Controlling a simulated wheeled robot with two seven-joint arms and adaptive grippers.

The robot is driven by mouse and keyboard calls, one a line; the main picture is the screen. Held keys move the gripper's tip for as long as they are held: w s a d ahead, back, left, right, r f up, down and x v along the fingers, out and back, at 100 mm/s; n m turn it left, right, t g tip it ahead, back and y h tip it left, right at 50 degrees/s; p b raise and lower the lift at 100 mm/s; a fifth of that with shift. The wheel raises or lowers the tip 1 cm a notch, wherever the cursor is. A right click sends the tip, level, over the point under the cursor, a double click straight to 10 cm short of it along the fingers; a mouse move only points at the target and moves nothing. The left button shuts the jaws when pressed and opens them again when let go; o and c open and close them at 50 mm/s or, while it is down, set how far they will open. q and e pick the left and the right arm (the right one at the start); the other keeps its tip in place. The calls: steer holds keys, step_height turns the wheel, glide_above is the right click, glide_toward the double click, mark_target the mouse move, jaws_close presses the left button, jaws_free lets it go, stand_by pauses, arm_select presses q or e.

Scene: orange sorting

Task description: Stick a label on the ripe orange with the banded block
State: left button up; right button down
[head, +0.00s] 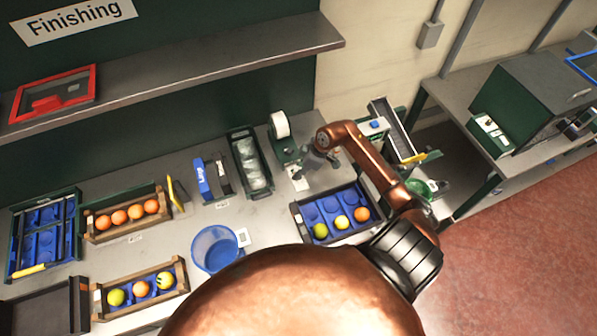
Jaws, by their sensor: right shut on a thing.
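My right gripper (312,166) is at the back of the bench, beside a label dispenser with a white roll (280,125). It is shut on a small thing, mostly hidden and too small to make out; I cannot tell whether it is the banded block. A blue-lined tray (298,222) in front of it holds a green-yellow fruit (320,231), a yellow fruit (341,222) and an orange fruit (362,214) in its front row. The orange fruit looks the ripest of these. My left gripper is out of view.
A crate of oranges (136,214) and a crate of mixed fruit (140,289) stand at left. A blue bin (216,249) is in the middle. A tray of clear packs (249,162) and a blue box (202,180) stand behind. A shelf (190,72) overhangs the back.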

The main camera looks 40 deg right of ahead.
steer(key=shift+f, duration=0.55)
stand_by(0.8)
steer(key=shift+f, duration=0.1)
stand_by(1.9)
step_height(320, 180, up, 7)
steer(key=p, duration=0.8)
stand_by(0.4)
